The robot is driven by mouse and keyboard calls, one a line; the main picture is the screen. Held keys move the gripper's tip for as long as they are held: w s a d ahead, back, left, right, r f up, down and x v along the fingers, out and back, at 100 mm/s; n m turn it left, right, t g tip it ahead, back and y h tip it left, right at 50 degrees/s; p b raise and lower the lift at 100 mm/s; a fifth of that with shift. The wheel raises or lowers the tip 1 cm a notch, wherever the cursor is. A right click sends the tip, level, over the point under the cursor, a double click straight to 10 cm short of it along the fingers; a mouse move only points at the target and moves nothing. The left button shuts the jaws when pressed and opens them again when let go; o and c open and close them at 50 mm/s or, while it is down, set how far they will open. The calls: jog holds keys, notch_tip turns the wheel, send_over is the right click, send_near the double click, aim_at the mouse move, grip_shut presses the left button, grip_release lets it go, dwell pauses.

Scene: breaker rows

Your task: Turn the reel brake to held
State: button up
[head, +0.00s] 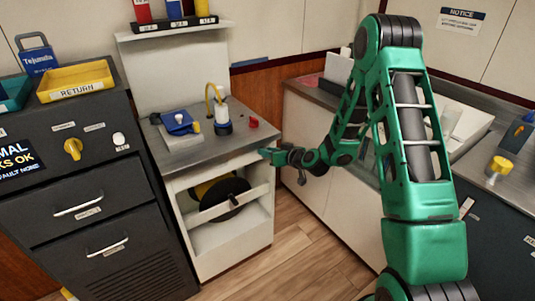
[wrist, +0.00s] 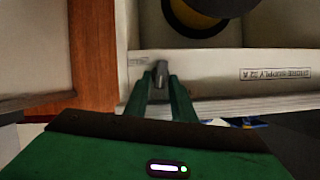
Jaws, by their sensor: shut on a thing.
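My gripper (head: 268,153) is at the upper right of the front of the white reel cabinet (head: 245,240). In the wrist view my gripper's fingers (wrist: 161,82) are shut on a small grey handle (wrist: 160,70), which appears to be the reel brake, on the pale front strip. The handle's setting is hard to read; a small label beside it is too blurred to read. The black and yellow reel (head: 222,193) sits in the open bay under the worktop. It also shows at the top of the wrist view (wrist: 194,16). In the head view my gripper hides the handle.
A dark drawer cabinet (head: 80,190) stands at left, a white counter (head: 308,130) at right. Wooden floor (head: 290,250) is clear in front.

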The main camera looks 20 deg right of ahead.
jog(key=m+y, duration=0.1)
jog(key=d+m, duration=0.1)
jog(key=shift+w+f+m+y, duration=0.1)
jog(key=shift+f+m+y, duration=0.05)
jog(key=shift+m+y, duration=0.2)
jog(key=shift+w+d+f+m+y, duration=0.1)
jog(key=shift+m+y, duration=0.35)
jog(key=shift+m, duration=0.15)
jog(key=shift+d+f+m+y, duration=0.1)
jog(key=shift+m+y, duration=0.3)
jog(key=shift+m, duration=0.15)
grip_shut()
jog(key=shift+w+d+f+m+t+y, duration=0.15)
jog(key=shift+m+y, duration=0.4)
jog(key=shift+m, duration=0.65)
jog(key=shift+s+a+f+m+t+y, duration=0.1)
jog(key=shift+f+m+t+y, duration=0.3)
jog(key=shift+m, duration=0.8)
jog(key=shift+w+d+f+m+t+y, duration=0.1)
jog(key=shift+m+y, duration=0.55)
jog(key=shift+m, duration=0.55)
jog(key=o, duration=0.8)
grip_release()
